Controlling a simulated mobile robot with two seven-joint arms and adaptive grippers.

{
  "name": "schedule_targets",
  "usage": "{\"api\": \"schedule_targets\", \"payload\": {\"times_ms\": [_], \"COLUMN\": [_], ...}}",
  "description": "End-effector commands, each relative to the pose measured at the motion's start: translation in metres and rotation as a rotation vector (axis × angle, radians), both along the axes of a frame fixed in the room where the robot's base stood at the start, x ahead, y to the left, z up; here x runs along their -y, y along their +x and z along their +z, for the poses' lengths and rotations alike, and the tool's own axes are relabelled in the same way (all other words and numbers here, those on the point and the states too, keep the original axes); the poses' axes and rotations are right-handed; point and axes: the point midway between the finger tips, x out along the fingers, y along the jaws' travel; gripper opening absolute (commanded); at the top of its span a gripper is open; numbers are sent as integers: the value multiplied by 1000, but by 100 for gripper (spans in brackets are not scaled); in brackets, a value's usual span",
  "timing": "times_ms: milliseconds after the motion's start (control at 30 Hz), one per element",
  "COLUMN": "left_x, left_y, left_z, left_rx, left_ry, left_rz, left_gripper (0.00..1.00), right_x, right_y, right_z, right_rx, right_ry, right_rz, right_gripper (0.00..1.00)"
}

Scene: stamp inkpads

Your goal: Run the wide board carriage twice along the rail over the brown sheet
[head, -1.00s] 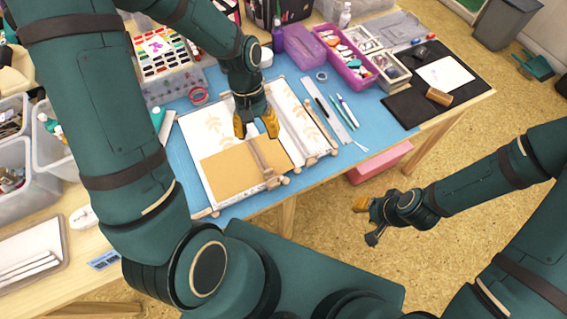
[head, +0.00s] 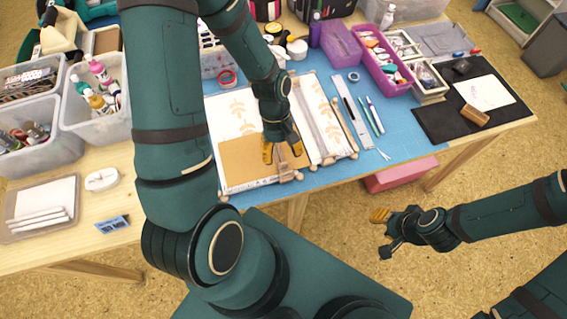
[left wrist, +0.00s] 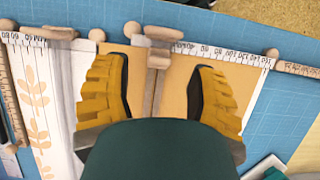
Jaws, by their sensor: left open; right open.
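The brown sheet (head: 240,156) lies flat on a white printed frame on the blue mat; it also shows in the left wrist view (left wrist: 178,80). A narrow wooden bar crosses it, with a wooden block (left wrist: 157,40) at the ruler-marked rail (left wrist: 225,56) along the near edge. A wider white board (left wrist: 62,90) with a wooden end piece lies beside the sheet, on its right in the head view (head: 318,122). My left gripper (head: 282,150) is open over the sheet, its fingers either side of the narrow bar. My right gripper (head: 383,231) is open and empty, off the table.
A steel ruler (head: 352,112) and pens lie right of the frame. A black mat (head: 440,125) with a wooden block (head: 475,115) is further right. A purple tray (head: 380,60) stands behind. Clear bins (head: 95,115) stand left.

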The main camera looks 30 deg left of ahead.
Motion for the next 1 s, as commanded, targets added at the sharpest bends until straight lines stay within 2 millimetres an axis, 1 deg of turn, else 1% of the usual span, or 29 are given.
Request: {"api": "schedule_targets", "payload": {"times_ms": [33, 100, 233, 367, 600, 633, 667, 700, 767, 800, 1000], "left_x": [3, 6, 9, 10, 10, 10, 10, 10, 10, 10, 10], "left_y": [-3, -5, -8, -9, -9, -9, -9, -9, -9, -9, -9], "left_z": [-10, -18, -28, -32, -32, -32, -32, -32, -32, -32, -32], "left_rx": [-4, -4, -2, 0, 0, 0, 0, 0, 0, 0, -1], "left_ry": [-2, -2, -1, 0, 0, 0, 0, 0, 0, 0, -1], "left_rz": [-1, -1, 0, -1, 0, 0, 0, 0, 0, 0, 0], "left_gripper": [57, 57, 57, 57, 57, 60, 49, 35, 14, 0, 0], "right_x": [0, 0, 0, 0, 0, 0, 0, 0, 0, 0, 0], "right_y": [-1, -1, -1, -1, -1, -1, -1, -1, -1, -1, -1], "right_z": [-4, -6, -8, -8, -8, -8, -8, -8, -8, -8, -8], "right_rx": [-2, -2, -2, -2, -2, -2, -2, -2, -2, -2, -2], "right_ry": [0, 0, 0, 0, 0, 0, 0, 0, 0, 0, 0], "right_rz": [2, 2, 2, 3, 3, 3, 3, 3, 3, 3, 2], "right_gripper": [38, 38, 38, 38, 38, 38, 38, 38, 38, 38, 38]}}
